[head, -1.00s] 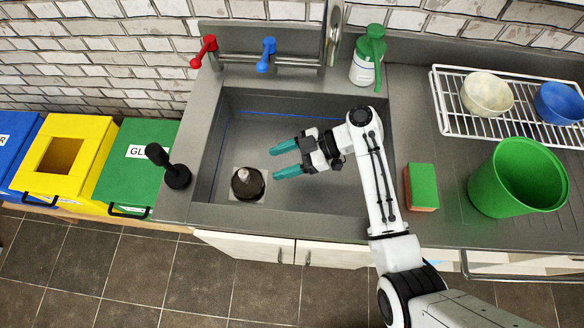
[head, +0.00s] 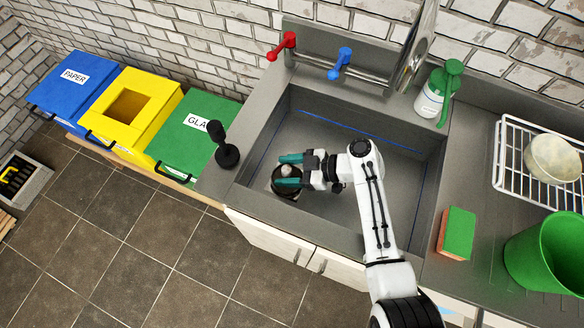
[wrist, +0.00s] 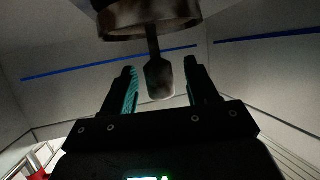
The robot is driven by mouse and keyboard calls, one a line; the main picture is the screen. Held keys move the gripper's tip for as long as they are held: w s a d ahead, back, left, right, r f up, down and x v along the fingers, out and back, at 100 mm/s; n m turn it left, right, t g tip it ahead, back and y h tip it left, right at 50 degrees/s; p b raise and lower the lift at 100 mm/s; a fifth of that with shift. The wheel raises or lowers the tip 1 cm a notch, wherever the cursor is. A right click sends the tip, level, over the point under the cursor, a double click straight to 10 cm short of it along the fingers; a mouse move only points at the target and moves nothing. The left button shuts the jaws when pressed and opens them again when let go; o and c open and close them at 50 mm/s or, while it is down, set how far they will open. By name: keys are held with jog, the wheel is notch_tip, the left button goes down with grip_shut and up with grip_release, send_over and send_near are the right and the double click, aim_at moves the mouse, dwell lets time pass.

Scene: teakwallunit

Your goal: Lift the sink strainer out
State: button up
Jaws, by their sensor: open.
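The sink strainer (head: 284,193) is a dark round basket with a pale knob, sitting in the left part of the grey sink basin (head: 350,205). My gripper (head: 288,170) is open over it, with its teal fingers one on each side of the knob. In the wrist view, the strainer's round body (wrist: 150,18) is at the top and its stem and knob hang between the fingertips of my gripper (wrist: 160,72). There is a visible gap to each finger. The fingers partly cover the strainer in the head view.
A black plunger-like tool (head: 227,154) stands on the left rim. Red (head: 284,45) and blue (head: 341,62) taps, the spout (head: 412,60) and a green-topped bottle (head: 437,93) line the back. A green sponge (head: 457,232) lies right. The basin's right side is empty.

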jog(key=shift+c, duration=0.4)
jog(key=c, duration=1)
jog(key=shift+r+p, duration=1.05)
jog(key=shift+r, duration=0.75)
jog(key=shift+f, duration=0.1)
